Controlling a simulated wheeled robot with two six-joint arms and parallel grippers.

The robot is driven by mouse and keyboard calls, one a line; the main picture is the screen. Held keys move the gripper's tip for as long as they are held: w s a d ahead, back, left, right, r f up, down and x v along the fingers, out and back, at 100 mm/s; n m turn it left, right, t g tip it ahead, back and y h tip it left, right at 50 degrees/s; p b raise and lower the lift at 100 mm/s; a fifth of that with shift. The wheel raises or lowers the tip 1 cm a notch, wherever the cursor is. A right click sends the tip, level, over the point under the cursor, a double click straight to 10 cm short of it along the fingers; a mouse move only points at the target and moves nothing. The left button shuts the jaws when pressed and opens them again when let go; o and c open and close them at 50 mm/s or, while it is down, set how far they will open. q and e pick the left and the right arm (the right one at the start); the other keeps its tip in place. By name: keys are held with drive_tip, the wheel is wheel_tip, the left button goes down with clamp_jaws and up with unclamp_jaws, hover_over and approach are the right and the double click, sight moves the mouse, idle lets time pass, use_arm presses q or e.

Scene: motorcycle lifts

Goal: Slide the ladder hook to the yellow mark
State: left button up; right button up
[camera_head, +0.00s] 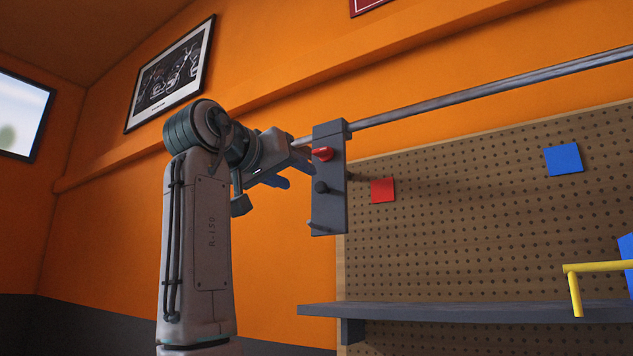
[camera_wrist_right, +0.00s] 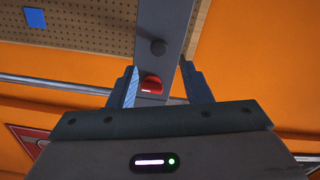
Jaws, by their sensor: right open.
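My right gripper (camera_head: 300,168) is at the upper part of the plate. In the right wrist view my open gripper (camera_wrist_right: 159,68) has one finger on either side of the plate (camera_wrist_right: 166,60) and its red knob (camera_wrist_right: 151,84); I cannot tell whether they touch. No yellow mark is clearly seen on the visible rail. My left gripper is out of view.
A pegboard (camera_head: 480,220) with a red square (camera_head: 383,190) and a blue square (camera_head: 564,159) is behind and right of the hook. A grey shelf (camera_head: 430,311) runs below. A yellow bent bar (camera_head: 592,267) juts in at lower right. The rail is clear rightward.

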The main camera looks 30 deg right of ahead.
sight(319, 186)
drive_tip(key=p+x, duration=0.2)
drive_tip(key=x, duration=0.5)
drive_tip(key=shift+s+d, duration=0.1)
drive_tip(key=shift+d, duration=0.05)
drive_tip(key=shift+w+d, duration=0.3)
drive_tip(key=shift+d, duration=0.1)
drive_tip(key=shift+d, duration=0.1)
clamp_jaws()
